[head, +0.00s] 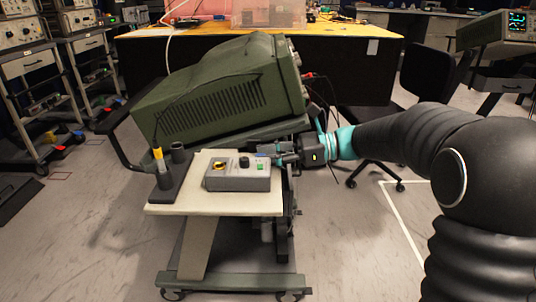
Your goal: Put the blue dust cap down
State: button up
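My gripper (272,153) reaches in from the right, over the back right edge of the cream shelf (215,204) of a cart. Its fingertips are just behind and right of a grey control box (237,182). A small bluish patch shows at the fingertips, but it is too small to tell whether it is the blue dust cap or part of the gripper. I cannot make out whether the fingers are open or shut. The dust cap is not clearly visible anywhere else. The control box has a yellow-ringed button at left and a black knob.
A dark holder (167,186) with a yellow-topped piece and black cylinders stands on the shelf's left side. A large green instrument (215,95) sits tilted behind the shelf. The shelf's front strip is bare. A black chair stands behind my arm.

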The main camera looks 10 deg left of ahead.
jog(key=shift+r, duration=0.15)
jog(key=v, duration=1.2)
jog(key=s+d+f+n+t+h, duration=0.4)
jog(key=s+d+n+h, duration=0.3)
jog(key=s, duration=0.5)
jog(key=s+d+f+n+t+h, duration=0.5)
jog(key=s+d+n+h, duration=0.2)
jog(key=s+d, duration=0.4)
jog(key=shift+s+n+t+h+p, duration=0.3)
jog(key=shift+s+h+p, duration=0.1)
jog(key=shift+s+h, duration=0.4)
jog(key=shift+o, duration=0.2)
jog(key=shift+s+d+f, duration=0.1)
jog(key=shift+s+d, duration=0.15)
